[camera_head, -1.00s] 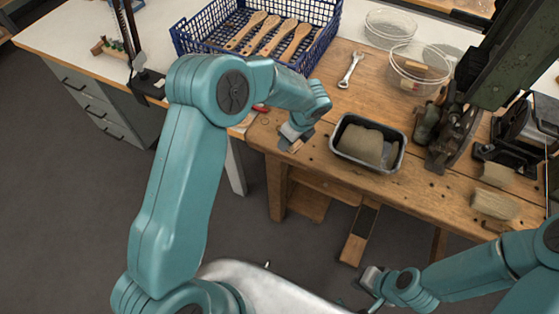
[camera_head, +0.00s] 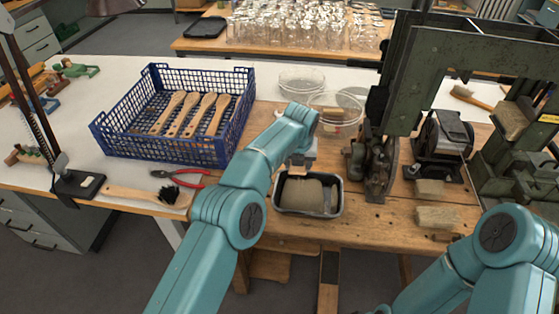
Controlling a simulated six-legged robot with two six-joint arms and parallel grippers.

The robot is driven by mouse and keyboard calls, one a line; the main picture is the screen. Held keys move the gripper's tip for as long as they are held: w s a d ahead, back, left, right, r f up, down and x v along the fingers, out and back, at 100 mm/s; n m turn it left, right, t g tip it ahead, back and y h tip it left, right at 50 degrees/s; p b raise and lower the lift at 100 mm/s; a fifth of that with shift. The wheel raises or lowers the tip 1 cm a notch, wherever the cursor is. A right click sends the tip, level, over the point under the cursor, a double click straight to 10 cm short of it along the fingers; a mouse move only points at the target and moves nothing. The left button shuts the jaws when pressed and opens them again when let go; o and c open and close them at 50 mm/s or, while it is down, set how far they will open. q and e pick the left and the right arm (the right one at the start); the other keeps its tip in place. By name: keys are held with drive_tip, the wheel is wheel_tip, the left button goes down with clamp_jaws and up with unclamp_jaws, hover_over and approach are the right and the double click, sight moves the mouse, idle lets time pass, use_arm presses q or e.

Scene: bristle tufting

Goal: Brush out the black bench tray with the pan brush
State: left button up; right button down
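A black tray (camera_head: 306,213) sits near the front edge of the wooden bench, with a tan mass (camera_head: 299,192) filling much of it. My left gripper (camera_head: 301,160) is at the tray's back edge, above or just behind it. Its fingers are small and partly hidden by my arm, so I cannot tell if they are open. A brush with a wooden handle (camera_head: 128,193) and black bristles (camera_head: 168,195) lies at the front edge of the white table, left of my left arm.
A blue crate (camera_head: 190,150) holds several wooden brush handles (camera_head: 187,113). Red pliers (camera_head: 182,179) lie in front of it. Glass bowls (camera_head: 302,81) stand behind the tray, a dark machine (camera_head: 376,165) to its right. Tan blocks (camera_head: 437,217) lie farther right.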

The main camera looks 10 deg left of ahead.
use_arm(q)
drive_tip(key=shift+s+d+f, duration=0.2)
drive_tip(key=shift+d, duration=0.35)
drive_tip(key=shift+s+d+f, duration=0.15)
drive_tip(key=shift+d+f, duration=0.05)
drive_tip(key=shift+d, duration=0.35)
hover_over(302, 195)
drive_tip(key=shift+w+f, duration=0.1)
drive_tip(key=shift+f, duration=3.7)
use_arm(e)
drive_tip(key=shift+w, duration=0.1)
